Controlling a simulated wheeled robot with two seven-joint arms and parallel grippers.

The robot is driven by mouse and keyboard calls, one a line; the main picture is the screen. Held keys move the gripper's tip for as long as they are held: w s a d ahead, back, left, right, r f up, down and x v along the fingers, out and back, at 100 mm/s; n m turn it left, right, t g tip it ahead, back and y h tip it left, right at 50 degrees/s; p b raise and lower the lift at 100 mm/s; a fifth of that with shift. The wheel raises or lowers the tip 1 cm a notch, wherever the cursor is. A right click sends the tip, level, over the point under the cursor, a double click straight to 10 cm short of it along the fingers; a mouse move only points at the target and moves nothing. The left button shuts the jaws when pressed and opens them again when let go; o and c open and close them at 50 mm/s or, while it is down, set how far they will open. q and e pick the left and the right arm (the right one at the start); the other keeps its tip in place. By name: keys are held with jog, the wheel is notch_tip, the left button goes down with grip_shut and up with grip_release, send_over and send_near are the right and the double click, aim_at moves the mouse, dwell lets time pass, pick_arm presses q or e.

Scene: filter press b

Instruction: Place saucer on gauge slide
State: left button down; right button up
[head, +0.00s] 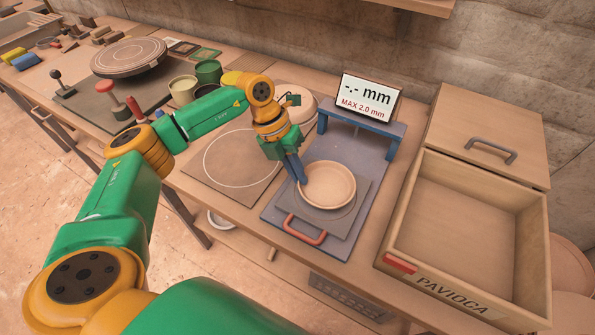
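The saucer (328,186), a shallow pale clay dish, is upright over the gauge slide (348,223), a grey plate with a red handle (304,229) at its front. A dark round mark on the slide shows partly below the saucer. I cannot tell whether the saucer rests on the slide or is held just above it. My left gripper (299,178) reaches down at the saucer's left rim, its blue fingers close together on the rim. The fingertips are partly hidden. My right gripper is not in view.
Behind the slide, a blue bridge (362,131) carries a display reading "-.- mm, MAX 2.0 mm". An open wooden box (470,230) labelled PAVIOCA stands at right. A board with a white circle (230,172) lies left. Green cups (208,71) and a round wheel stand farther left.

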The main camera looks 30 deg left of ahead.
pick_arm(q)
jog(key=shift+f, duration=0.8)
jog(key=c, duration=1.3)
grip_release()
jog(key=shift+r, duration=0.2)
jog(key=shift+w+a+r, duration=0.1)
jog(key=shift+a+r, duration=0.05)
jog(key=shift+r, duration=0.1)
jog(key=b+v, duration=0.2)
jog(key=v, duration=0.9)
jog(key=shift+r, duration=0.25)
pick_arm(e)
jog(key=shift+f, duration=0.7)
pick_arm(q)
jog(key=shift+f, duration=0.1)
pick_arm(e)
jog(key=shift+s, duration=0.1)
